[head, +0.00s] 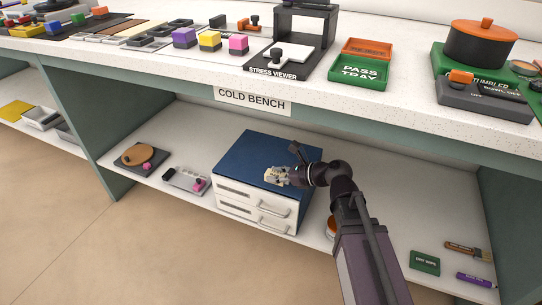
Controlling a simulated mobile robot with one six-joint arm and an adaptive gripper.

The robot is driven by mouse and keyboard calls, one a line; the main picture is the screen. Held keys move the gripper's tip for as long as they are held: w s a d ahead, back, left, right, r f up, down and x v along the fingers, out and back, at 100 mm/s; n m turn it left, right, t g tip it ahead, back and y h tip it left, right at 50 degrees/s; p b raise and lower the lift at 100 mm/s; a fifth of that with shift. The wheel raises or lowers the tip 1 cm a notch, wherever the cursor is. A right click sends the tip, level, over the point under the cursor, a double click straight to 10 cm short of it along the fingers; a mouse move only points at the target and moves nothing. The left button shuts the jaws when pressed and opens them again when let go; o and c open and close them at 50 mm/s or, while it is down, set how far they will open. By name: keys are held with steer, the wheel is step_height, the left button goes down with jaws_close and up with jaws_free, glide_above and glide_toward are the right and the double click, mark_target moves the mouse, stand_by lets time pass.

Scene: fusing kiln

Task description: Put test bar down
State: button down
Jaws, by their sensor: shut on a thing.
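My gripper (272,177) is over the front top edge of a blue-topped cabinet with white drawers (257,152), on the lower shelf under the bench. It is shut on a small pale thing, which I take to be the test bar. The bar is mostly hidden by the fingers, and its outline is too small to make out. I cannot tell whether it touches the cabinet top. The upper drawer's handle (273,209) is below the gripper, apart from it.
The cold bench (200,80) overhangs the shelf. On the shelf, a dark board with a round tan piece (137,156) lies left.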

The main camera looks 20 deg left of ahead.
steer(key=b, duration=0.1)
glide_above(270, 159)
steer(key=shift+f, duration=0.75)
steer(key=shift+f+b, duration=1.75)
steer(key=shift+b, duration=0.25)
steer(key=shift+f, duration=0.15)
steer(key=shift+c, duration=1.7)
jaws_free()
